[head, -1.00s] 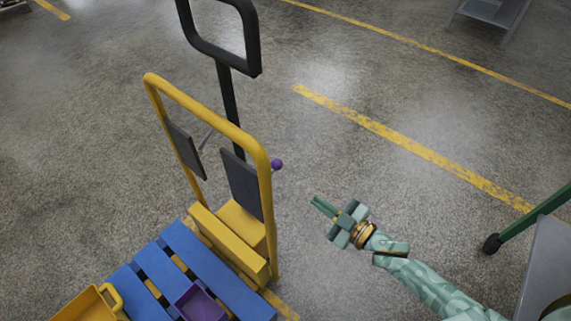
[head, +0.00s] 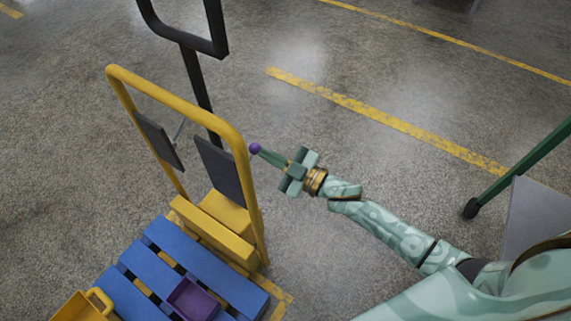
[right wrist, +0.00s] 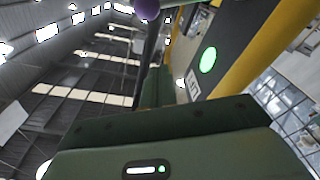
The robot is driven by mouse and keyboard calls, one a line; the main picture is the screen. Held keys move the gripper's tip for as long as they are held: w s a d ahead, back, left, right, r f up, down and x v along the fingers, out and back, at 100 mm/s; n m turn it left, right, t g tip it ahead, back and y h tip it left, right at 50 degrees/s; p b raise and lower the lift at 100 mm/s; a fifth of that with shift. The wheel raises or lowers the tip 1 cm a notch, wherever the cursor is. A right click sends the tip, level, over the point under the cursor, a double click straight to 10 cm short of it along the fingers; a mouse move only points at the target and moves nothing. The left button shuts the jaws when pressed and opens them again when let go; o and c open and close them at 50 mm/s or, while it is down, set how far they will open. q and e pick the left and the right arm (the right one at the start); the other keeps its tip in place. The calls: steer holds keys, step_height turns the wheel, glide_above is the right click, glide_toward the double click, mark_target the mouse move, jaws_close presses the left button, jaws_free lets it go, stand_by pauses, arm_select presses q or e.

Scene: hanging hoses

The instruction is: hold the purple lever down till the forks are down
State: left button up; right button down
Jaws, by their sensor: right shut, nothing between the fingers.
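The purple lever shows as a round purple knob (head: 255,148) beside the right post of the yellow pallet-stacker frame (head: 181,92). The knob also shows at the top edge of the right wrist view (right wrist: 147,8). My right gripper (head: 263,154) is shut and empty, with its fingertips right at the knob, on its right side. I cannot tell whether they touch it. The forks are hidden under the blue pallet (head: 165,255), so their height does not show. My left gripper is not in view.
A black handle (head: 196,85) rises behind the frame. A purple bin (head: 193,302) and a yellow bin (head: 78,306) are on the pallet. A grey cart (head: 530,215) with a green bar stands at the right. A green light (right wrist: 208,60) shows on the dark panel. Floor behind is clear.

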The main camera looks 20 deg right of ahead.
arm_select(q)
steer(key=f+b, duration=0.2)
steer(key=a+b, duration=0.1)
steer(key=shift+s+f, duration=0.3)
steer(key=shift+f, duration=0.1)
arm_select(e)
steer(key=w+f, duration=0.1)
steer(key=w, duration=0.1)
steer(key=w+a+f, duration=0.1)
steer(key=w+f, duration=0.1)
steer(key=shift+w+f, duration=0.1)
steer(key=shift+w, duration=0.15)
steer(key=shift+d, duration=0.15)
